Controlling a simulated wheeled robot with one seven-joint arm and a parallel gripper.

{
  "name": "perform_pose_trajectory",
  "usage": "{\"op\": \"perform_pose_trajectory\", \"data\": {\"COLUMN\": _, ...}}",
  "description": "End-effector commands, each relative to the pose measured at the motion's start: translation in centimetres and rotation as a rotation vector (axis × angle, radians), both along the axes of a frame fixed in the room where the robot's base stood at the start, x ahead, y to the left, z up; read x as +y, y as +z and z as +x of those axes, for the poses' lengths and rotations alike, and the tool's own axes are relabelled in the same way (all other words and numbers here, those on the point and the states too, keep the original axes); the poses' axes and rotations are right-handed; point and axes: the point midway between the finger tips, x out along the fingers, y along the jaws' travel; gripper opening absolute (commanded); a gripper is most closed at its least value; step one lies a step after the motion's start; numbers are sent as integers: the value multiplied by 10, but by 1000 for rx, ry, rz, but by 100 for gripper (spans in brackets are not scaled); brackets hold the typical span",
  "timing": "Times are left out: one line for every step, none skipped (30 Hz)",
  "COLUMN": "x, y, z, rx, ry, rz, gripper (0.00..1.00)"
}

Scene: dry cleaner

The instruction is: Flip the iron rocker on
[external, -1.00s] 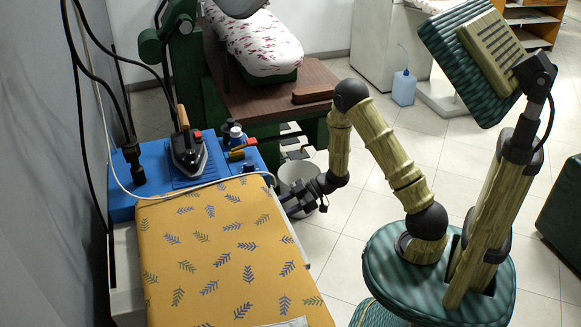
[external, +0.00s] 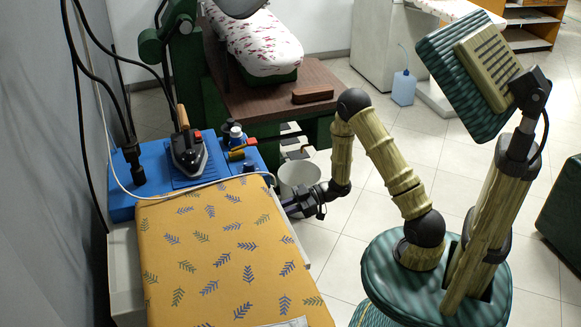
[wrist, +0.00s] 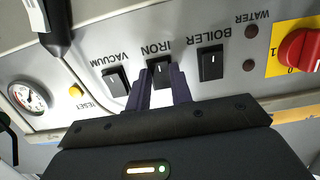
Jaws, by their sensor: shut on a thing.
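The iron rocker (wrist: 160,73) is a black switch in the grey control panel, under the upside-down label IRON in the wrist view. My gripper (wrist: 163,82) has its two dark purple fingers at the rocker, one on each side, shut on it. The fingertips partly hide its edges, and I cannot tell its on or off position. In the external view my gripper (external: 294,205) is at the right side of the ironing table (external: 215,245), and the panel and rocker are hidden there.
Beside the rocker are the vacuum rocker (wrist: 117,82) and boiler rocker (wrist: 210,63). A red rotary switch (wrist: 298,50), a yellow reset button (wrist: 76,91) and a gauge (wrist: 28,97) share the panel. The iron (external: 188,152) rests on the blue shelf. A white bucket (external: 298,178) stands behind my gripper.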

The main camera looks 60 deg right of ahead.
Motion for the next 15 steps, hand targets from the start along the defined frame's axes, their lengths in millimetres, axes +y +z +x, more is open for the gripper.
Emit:
{"op": "perform_pose_trajectory", "data": {"x": -1, "y": -6, "z": 0, "rx": -16, "ry": -1, "rz": 19, "gripper": 0}}
{"op": "perform_pose_trajectory", "data": {"x": 0, "y": -6, "z": 0, "rx": -25, "ry": -1, "rz": 27, "gripper": 0}}
{"op": "perform_pose_trajectory", "data": {"x": -1, "y": -5, "z": 0, "rx": -34, "ry": -1, "rz": 37, "gripper": 0}}
{"op": "perform_pose_trajectory", "data": {"x": -1, "y": -4, "z": 0, "rx": -40, "ry": -1, "rz": 41, "gripper": 0}}
{"op": "perform_pose_trajectory", "data": {"x": -1, "y": -4, "z": 0, "rx": -43, "ry": -2, "rz": 44, "gripper": 0}}
{"op": "perform_pose_trajectory", "data": {"x": -1, "y": -3, "z": 0, "rx": -45, "ry": -1, "rz": 44, "gripper": 0}}
{"op": "perform_pose_trajectory", "data": {"x": 0, "y": -3, "z": 0, "rx": -45, "ry": -1, "rz": 45, "gripper": 0}}
{"op": "perform_pose_trajectory", "data": {"x": -1, "y": -2, "z": 0, "rx": -45, "ry": -1, "rz": 44, "gripper": 0}}
{"op": "perform_pose_trajectory", "data": {"x": 0, "y": -2, "z": 0, "rx": -45, "ry": -1, "rz": 44, "gripper": 0}}
{"op": "perform_pose_trajectory", "data": {"x": 0, "y": -2, "z": 0, "rx": -45, "ry": -1, "rz": 44, "gripper": 0}}
{"op": "perform_pose_trajectory", "data": {"x": 0, "y": -2, "z": 0, "rx": -45, "ry": -1, "rz": 44, "gripper": 0}}
{"op": "perform_pose_trajectory", "data": {"x": -1, "y": -2, "z": 0, "rx": -44, "ry": -1, "rz": 44, "gripper": 0}}
{"op": "perform_pose_trajectory", "data": {"x": -1, "y": -2, "z": 0, "rx": -44, "ry": -1, "rz": 44, "gripper": 0}}
{"op": "perform_pose_trajectory", "data": {"x": -1, "y": -2, "z": 0, "rx": -44, "ry": -1, "rz": 44, "gripper": 26}}
{"op": "perform_pose_trajectory", "data": {"x": 0, "y": -2, "z": 0, "rx": -44, "ry": -1, "rz": 44, "gripper": 34}}
